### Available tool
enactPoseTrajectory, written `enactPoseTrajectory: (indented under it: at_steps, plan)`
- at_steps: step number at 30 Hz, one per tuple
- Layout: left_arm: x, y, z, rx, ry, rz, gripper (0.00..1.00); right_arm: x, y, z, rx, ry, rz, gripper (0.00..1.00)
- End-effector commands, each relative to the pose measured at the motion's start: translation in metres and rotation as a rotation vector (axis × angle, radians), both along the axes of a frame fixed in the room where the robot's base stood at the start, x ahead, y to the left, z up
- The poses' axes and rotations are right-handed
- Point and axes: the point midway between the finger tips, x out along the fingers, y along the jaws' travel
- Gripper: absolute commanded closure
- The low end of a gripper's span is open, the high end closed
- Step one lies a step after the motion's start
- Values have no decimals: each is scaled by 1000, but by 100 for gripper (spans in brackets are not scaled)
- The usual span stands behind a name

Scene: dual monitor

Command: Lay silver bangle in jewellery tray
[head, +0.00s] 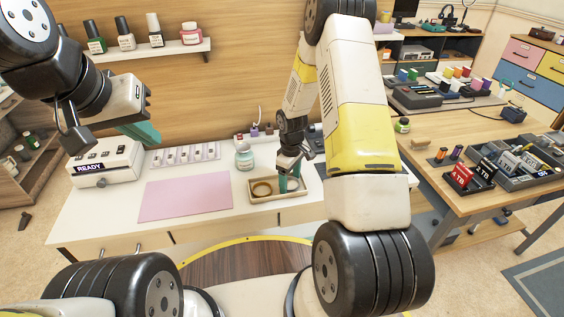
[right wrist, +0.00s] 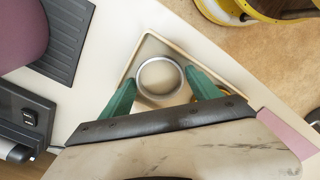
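The silver bangle (right wrist: 160,78) lies flat inside the shallow jewellery tray (right wrist: 150,42), between the fingers of my right gripper (right wrist: 163,75). The green fingers stand wide apart on either side of the ring, with tips very close to its rim; I cannot tell whether they touch it. In the head view my right gripper (head: 290,178) reaches down into the tray (head: 277,199), next to a gold bangle (head: 262,188). My left gripper (head: 139,132) hangs in the air at upper left; its teal fingers overlap, so its opening is unclear.
A pink mat (head: 185,196) lies left of the tray on the white counter. A white READY machine (head: 105,165) and a ring display (head: 186,154) stand behind it. A small jar (head: 244,157) is just behind the tray. A wooden table (head: 450,180) with drives is at right.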

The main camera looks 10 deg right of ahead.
Motion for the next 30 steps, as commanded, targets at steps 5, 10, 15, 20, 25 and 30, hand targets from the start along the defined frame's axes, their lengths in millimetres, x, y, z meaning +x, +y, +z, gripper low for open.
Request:
enactPoseTrajectory:
  at_steps: [5, 10, 15, 20, 25, 30]
  plan:
    - [0, 0, 0, 0, 0, 0, 100, 0, 0, 4, 0, -1, 0, 29]
    - [0, 0, 0, 0, 0, 0, 100, 1, 0, 28, 1, -5, -1, 29]
    - [0, 0, 0, 0, 0, 0, 100, 1, 0, 66, 0, -6, -2, 29]
    - [0, 0, 0, 0, 0, 0, 100, 1, 0, 97, 0, -4, 0, 29]
    - [0, 0, 0, 0, 0, 0, 100, 0, 0, 117, 1, -2, -1, 29]
    - [0, 0, 0, 0, 0, 0, 100, -3, 0, 144, 3, -25, -29, 29]
